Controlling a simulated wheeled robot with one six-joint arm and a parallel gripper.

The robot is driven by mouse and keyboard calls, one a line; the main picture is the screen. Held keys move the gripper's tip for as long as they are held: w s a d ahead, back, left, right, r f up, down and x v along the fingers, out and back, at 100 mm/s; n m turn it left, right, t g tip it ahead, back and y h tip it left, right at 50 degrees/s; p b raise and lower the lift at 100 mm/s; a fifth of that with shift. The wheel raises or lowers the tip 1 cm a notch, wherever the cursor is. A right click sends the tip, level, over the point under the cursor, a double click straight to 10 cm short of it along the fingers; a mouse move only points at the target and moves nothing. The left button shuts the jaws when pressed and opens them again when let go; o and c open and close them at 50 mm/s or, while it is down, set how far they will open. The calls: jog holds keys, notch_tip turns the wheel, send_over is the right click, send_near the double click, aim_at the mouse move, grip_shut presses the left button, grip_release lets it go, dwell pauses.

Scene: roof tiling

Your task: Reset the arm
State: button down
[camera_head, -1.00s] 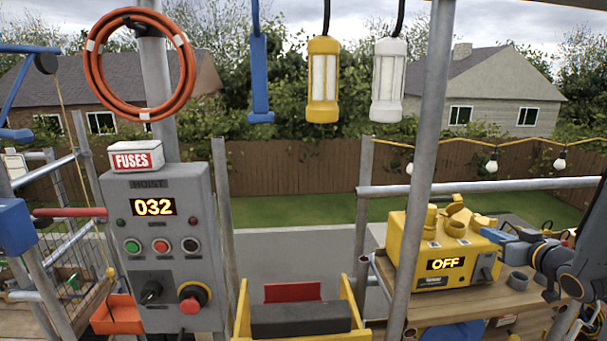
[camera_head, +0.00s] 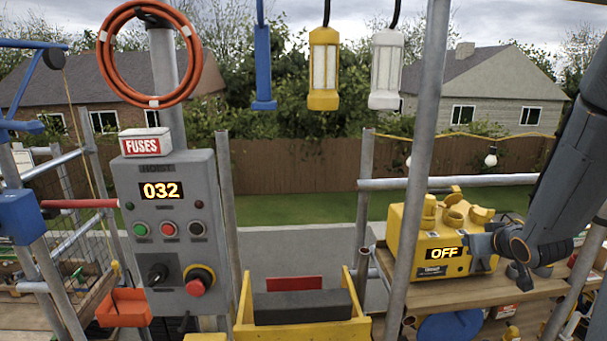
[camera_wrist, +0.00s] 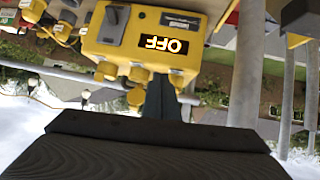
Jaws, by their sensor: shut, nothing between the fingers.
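My gripper (camera_head: 474,245) is shut and empty. In the head view it points left, in front of the right side of a yellow power box (camera_head: 408,246) whose display reads OFF. I cannot tell whether it touches the box. My arm comes down to it from the upper right. In the wrist view the yellow box (camera_wrist: 152,40) appears upside down beyond the shut fingers (camera_wrist: 161,98). My dark gripper body fills the bottom of that view.
A grey hoist panel (camera_head: 167,230) reading 032 stands at the left. The box sits on a wooden shelf (camera_head: 450,289). Lamps (camera_head: 323,68) hang above. A yellow-sided tray (camera_head: 244,302) is at the bottom middle.

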jog(key=s+a+f+g+b, duration=0.2)
jog(key=s+a+g, duration=0.3)
jog(key=s+a, duration=0.6)
jog(key=s+a+f+g+y+b, duration=0.1)
jog(key=s+a+f+g, duration=0.3)
jog(key=s+a, duration=0.7)
jog(key=a+g, duration=0.1)
jog(key=a, duration=0.1)
jog(key=shift+a+f+b, duration=0.15)
jog(key=shift+a+b, duration=0.25)
jog(key=shift+s+d, duration=0.1)
